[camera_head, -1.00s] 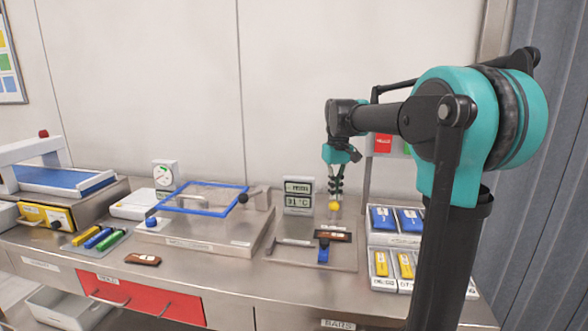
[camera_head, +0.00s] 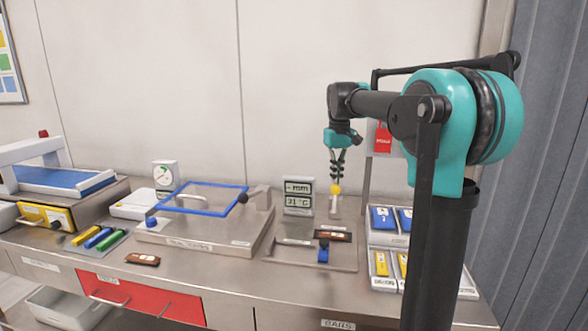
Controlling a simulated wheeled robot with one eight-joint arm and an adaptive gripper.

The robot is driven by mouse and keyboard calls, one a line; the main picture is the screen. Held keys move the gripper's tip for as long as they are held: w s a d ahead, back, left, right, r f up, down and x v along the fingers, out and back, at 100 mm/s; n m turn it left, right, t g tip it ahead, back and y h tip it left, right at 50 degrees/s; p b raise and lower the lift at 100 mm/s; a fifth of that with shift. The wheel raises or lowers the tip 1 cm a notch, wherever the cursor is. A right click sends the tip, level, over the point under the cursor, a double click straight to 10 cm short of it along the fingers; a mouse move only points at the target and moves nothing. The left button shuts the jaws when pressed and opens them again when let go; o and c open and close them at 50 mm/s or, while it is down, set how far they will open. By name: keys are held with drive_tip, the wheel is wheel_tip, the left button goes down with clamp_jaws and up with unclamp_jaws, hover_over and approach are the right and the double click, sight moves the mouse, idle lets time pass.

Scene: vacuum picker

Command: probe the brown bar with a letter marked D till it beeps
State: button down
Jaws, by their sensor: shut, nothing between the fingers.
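A brown bar (camera_head: 338,236) lies on a metal plate (camera_head: 285,254), by a blue clamp (camera_head: 323,252). Another brown bar (camera_head: 142,259) lies on the counter at left. Both have small pale marks whose letters I cannot read. My gripper (camera_head: 337,180) points down above the counter, behind and above the bar on the plate, apart from it. Its fingers look shut. The display (camera_head: 298,196) behind the plate shows dashes with mm, and 31 °C below.
A blue-framed press (camera_head: 205,198) stands left of the plate. Coloured bars (camera_head: 97,238) lie on a mat farther left. Blue and yellow packs (camera_head: 382,218) stand in trays at right, near my arm. The counter front is mostly clear.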

drive_tip(key=shift+w+r, duration=0.15)
drive_tip(key=shift+w, duration=0.1)
drive_tip(key=shift+w+d+r, duration=0.2)
drive_tip(key=shift+w+r, duration=0.35)
drive_tip(key=shift+w, duration=0.2)
drive_tip(key=shift+w+d+r, duration=0.15)
drive_tip(key=shift+w+r, duration=0.4)
drive_tip(key=shift+w, duration=0.25)
drive_tip(key=w, duration=0.1)
drive_tip(key=w+r, duration=0.1)
drive_tip(key=w, duration=0.1)
drive_tip(key=shift+w+d+r, duration=0.15)
drive_tip(key=shift+d+r, duration=0.1)
drive_tip(key=shift+d, duration=0.1)
drive_tip(key=shift+r, duration=0.1)
wheel_tip(320, 180, up, 8)
drive_tip(key=w, duration=0.2)
drive_tip(key=shift+d, duration=0.2)
